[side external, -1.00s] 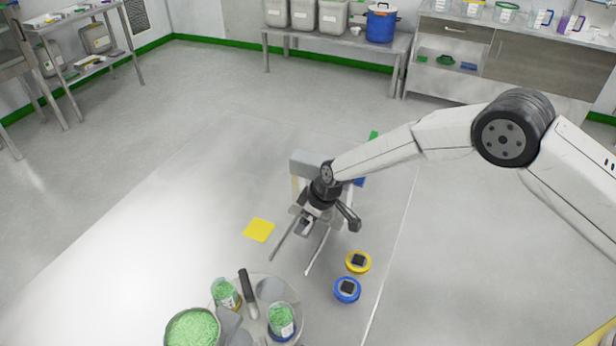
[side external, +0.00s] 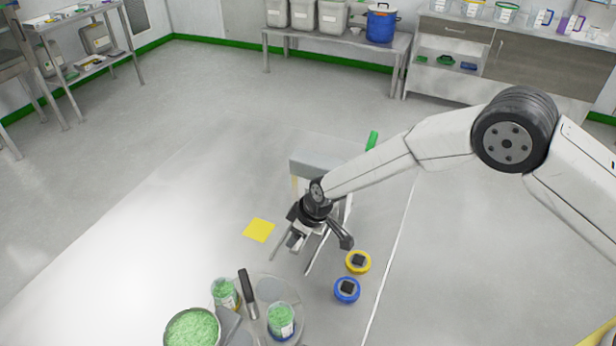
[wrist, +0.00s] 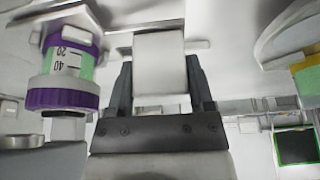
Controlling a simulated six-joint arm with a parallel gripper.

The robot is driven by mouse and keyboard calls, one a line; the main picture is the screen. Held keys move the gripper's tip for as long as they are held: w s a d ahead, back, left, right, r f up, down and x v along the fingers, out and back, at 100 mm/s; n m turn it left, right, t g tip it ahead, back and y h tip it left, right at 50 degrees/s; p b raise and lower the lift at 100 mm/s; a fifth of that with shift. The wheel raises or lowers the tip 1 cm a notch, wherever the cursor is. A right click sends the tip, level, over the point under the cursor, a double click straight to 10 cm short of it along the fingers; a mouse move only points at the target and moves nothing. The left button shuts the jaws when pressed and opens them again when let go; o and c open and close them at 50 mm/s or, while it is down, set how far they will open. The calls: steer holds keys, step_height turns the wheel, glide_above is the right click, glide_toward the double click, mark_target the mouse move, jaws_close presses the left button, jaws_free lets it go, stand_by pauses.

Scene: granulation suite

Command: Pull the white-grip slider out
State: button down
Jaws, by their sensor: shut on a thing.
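My gripper (wrist: 160,75) is shut on a white block, the white grip (wrist: 160,62), which fills the space between its dark fingers in the wrist view. In the side view my gripper (side external: 298,238) is low over two pale rails (side external: 314,254) in front of a grey box-shaped unit (side external: 318,160). The grip itself is hard to make out there, as my wrist covers part of the unit. A green piece (side external: 372,139) stands at the unit's back right.
A yellow square (side external: 259,230) lies left of the rails. A yellow-ringed round item (side external: 358,262) and a blue-ringed one (side external: 347,290) sit to the right. A round table (side external: 269,289) with green-filled containers stands in front. A purple-ringed container (wrist: 62,95) is left in the wrist view.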

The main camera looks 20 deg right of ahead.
steer(key=s+a, duration=0.5)
steer(key=shift+s+a, duration=0.1)
jaws_free()
steer(key=shift+r, duration=0.1)
steer(key=shift+r, duration=0.35)
steer(key=v, duration=0.7)
steer(key=shift+s+f, duration=0.1)
steer(key=shift+s, duration=0.05)
